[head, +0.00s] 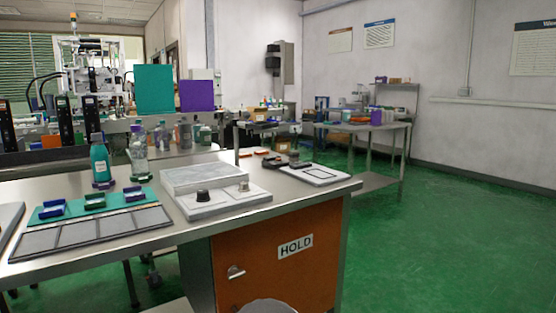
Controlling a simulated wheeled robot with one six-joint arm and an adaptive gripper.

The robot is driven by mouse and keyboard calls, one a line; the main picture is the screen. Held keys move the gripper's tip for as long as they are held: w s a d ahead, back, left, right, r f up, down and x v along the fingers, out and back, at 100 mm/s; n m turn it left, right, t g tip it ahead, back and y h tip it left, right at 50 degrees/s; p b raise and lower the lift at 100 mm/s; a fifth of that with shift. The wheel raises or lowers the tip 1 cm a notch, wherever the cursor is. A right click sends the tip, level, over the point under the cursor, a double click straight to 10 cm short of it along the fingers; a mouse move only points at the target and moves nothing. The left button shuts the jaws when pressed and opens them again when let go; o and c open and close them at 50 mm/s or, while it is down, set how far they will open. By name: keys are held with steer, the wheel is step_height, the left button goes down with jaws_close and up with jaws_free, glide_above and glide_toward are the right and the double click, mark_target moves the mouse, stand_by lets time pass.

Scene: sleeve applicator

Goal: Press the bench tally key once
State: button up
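A pale grey bench unit (225,204) sits on the steel bench. It has a raised block at the back, a dark round knob (202,195) front left and a small light metal button or key (243,186) front right. I cannot tell from this distance which of the two is the tally key, and no reading is legible. Nothing touches either of them. My gripper is not in view; only a grey rounded part, probably mine, shows at the bottom edge.
On the steel bench (150,247) stand a teal bottle (100,164), a clear bottle (138,158), a teal tray (74,208) with coloured holders, a grey panelled mat (90,234) and a white framed board (318,174). An orange HOLD cabinet (280,270) is below. Green floor is clear at right.

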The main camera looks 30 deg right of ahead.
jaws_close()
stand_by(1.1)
